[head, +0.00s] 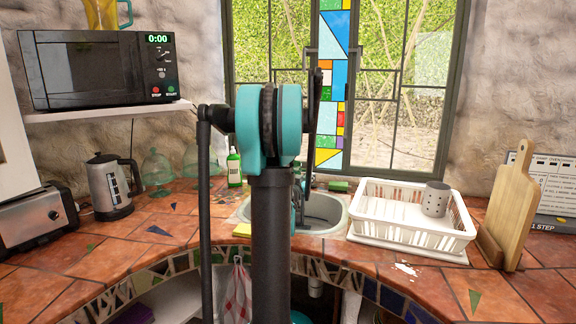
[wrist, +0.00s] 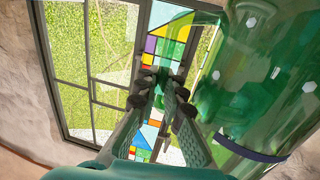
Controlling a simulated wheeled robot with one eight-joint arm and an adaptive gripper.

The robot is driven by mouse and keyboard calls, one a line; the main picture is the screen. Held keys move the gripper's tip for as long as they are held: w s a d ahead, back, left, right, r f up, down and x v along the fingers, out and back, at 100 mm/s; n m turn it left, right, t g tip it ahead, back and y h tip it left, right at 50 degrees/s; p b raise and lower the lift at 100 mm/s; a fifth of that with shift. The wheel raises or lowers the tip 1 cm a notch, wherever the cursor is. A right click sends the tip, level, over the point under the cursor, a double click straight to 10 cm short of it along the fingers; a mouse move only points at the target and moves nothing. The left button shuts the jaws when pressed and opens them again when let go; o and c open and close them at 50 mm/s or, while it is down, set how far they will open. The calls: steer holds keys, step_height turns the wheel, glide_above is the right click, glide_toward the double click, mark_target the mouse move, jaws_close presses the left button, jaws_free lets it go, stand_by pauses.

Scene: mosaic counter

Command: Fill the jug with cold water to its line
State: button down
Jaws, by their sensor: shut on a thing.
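In the wrist view a clear green jug (wrist: 240,95) with pale hexagonal spots fills the right side. A dark blue band (wrist: 250,150) runs around it. My gripper (wrist: 161,104) is shut on the jug's green handle (wrist: 160,78), left of its body. I cannot make out any water in the jug. In the head view my own arm stands in the middle and hides my gripper and the jug. The sink (head: 325,210) shows partly behind my arm. The tap cannot be made out clearly.
A white dish rack (head: 405,232) with a grey holder (head: 435,199) stands right of the sink, near a wooden board (head: 510,205). A green bottle (head: 234,168), a kettle (head: 109,187) and a toaster (head: 35,217) stand left. A yellow jug (head: 100,13) sits on the microwave (head: 95,70).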

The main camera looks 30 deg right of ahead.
stand_by(0.4)
steer(key=s+a, duration=0.1)
steer(key=s+a+r, duration=0.2)
steer(key=shift+s+a, duration=0.25)
steer(key=shift+s, duration=0.15)
stand_by(0.6)
